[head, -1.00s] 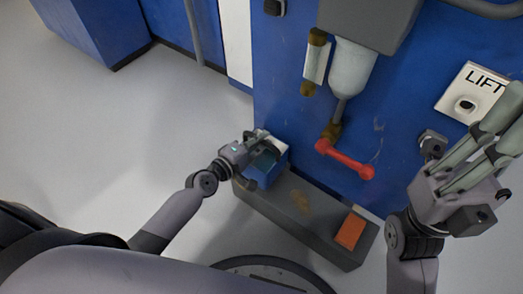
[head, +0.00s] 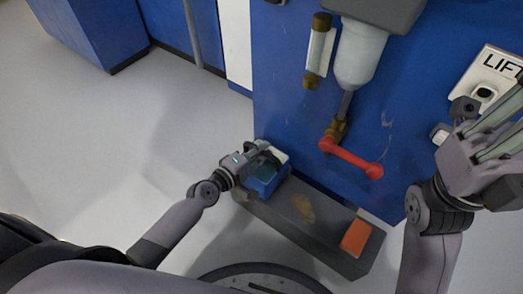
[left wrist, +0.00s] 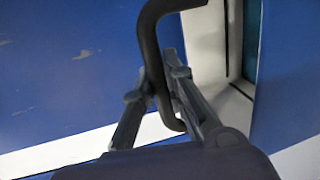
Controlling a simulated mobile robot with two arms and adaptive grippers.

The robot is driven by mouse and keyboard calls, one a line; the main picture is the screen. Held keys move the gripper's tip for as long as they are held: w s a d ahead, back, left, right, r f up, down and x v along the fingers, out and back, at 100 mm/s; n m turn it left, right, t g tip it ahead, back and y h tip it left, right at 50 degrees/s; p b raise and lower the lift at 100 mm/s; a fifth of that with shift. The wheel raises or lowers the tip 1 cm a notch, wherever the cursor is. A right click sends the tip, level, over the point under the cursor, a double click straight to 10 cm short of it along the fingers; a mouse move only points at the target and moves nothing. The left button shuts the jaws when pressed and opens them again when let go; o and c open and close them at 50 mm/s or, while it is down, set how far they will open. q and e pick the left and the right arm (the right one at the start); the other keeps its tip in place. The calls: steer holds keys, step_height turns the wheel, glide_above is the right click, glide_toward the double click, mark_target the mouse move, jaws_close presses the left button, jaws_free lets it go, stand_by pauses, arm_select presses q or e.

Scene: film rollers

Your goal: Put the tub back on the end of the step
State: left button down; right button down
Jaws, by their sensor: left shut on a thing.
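The tub (head: 262,185) is blue with a white rim and a dark handle. In the head view it is at the left end of the long grey step (head: 300,215). Whether it rests on the step or hangs just above it, I cannot tell. My left gripper (head: 263,152) is at the tub's top, shut on its handle. The left wrist view shows the dark handle (left wrist: 152,50) between the fingers. My right gripper (head: 500,140) is raised at the right edge, away from the tub. Its fingertips are cut off.
An orange block (head: 356,237) lies on the step's right end. The blue machine wall behind carries a red lever (head: 352,158), a clear bowl (head: 360,55) and a LIFT sign (head: 490,75). Open grey floor (head: 120,130) lies to the left.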

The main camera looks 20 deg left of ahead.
arm_select(q)
steer(key=shift+f, duration=0.15)
steer(key=c, duration=1.6)
jaws_free()
steer(key=shift+c, duration=0.2)
